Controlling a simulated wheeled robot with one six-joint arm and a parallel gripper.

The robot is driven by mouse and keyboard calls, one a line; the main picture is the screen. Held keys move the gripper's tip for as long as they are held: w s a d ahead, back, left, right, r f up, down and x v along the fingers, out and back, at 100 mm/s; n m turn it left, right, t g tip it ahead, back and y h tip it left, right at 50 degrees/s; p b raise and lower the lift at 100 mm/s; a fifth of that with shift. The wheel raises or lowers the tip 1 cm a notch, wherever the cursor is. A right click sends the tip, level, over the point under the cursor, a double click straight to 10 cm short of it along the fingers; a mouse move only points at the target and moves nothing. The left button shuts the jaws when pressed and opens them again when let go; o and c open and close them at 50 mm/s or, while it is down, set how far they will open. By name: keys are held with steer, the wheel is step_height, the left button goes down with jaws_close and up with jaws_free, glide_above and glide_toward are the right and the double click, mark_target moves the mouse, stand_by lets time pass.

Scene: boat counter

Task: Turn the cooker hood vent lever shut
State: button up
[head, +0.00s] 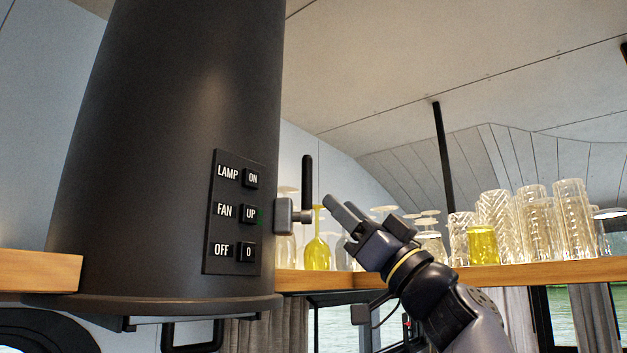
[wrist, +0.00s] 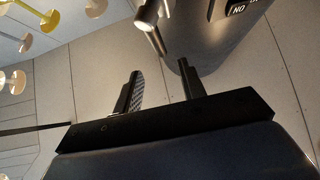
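The vent lever (head: 307,176) has a black handle that stands upright. It sits on a grey mount (head: 284,216) on the right side of the dark cooker hood (head: 185,120). My gripper (head: 338,203) is just right of the lever, fingers pointing up and left, with a gap between it and the handle. In the wrist view, which is upside down, the lever (wrist: 158,42) reaches down toward the space beyond my gripper's fingertips (wrist: 160,68). The fingers are apart, with nothing held between them. The hood also shows in the wrist view (wrist: 222,48).
A switch panel (head: 233,213) is on the hood, left of the lever. A wooden shelf (head: 540,274) runs behind my gripper. It holds several clear glasses (head: 574,220), a yellow tumbler (head: 483,245) and a yellow stemmed glass (head: 317,250). The space above my gripper is open.

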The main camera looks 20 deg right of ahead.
mark_target(307, 188)
steer(key=p+x, duration=0.5)
steer(key=x, duration=0.3)
steer(key=shift+w+r, duration=0.15)
steer(key=shift+w, duration=0.05)
steer(key=shift+a, duration=0.1)
steer(key=shift+c, duration=0.2)
jaws_close()
